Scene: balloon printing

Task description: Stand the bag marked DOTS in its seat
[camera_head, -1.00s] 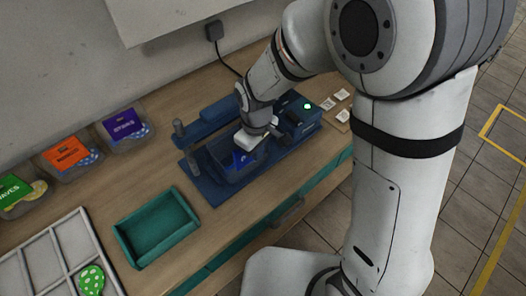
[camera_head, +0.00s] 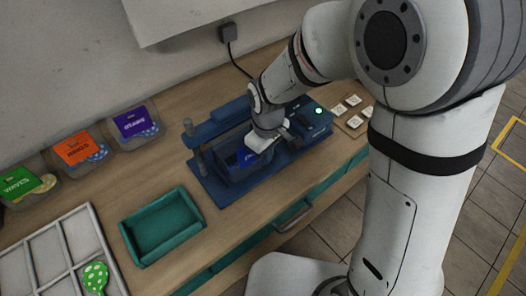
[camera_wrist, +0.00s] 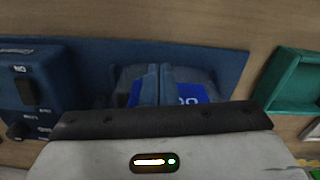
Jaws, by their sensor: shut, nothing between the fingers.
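The bag with a blue label (camera_head: 250,154) stands in the blue press machine (camera_head: 206,190), its body grey and see-through. In the wrist view the blue label (camera_wrist: 191,93) shows white letters, partly hidden behind my fingers, so I cannot read the whole word. My gripper (camera_wrist: 154,84) is shut and empty, with its fingertips in front of the label and close over the bag. I cannot tell whether they touch it. In the head view my gripper (camera_head: 256,146) is over the machine and hides part of the bag, so how fully it sits in the seat is unclear.
An empty teal tray (camera_head: 162,228) lies left of the machine. Purple, orange and green labelled bags (camera_head: 134,124) stand along the wall. A grey divided tray (camera_head: 55,248) holds a green dotted balloon (camera_head: 95,278). Small white cards (camera_head: 352,103) lie at the right.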

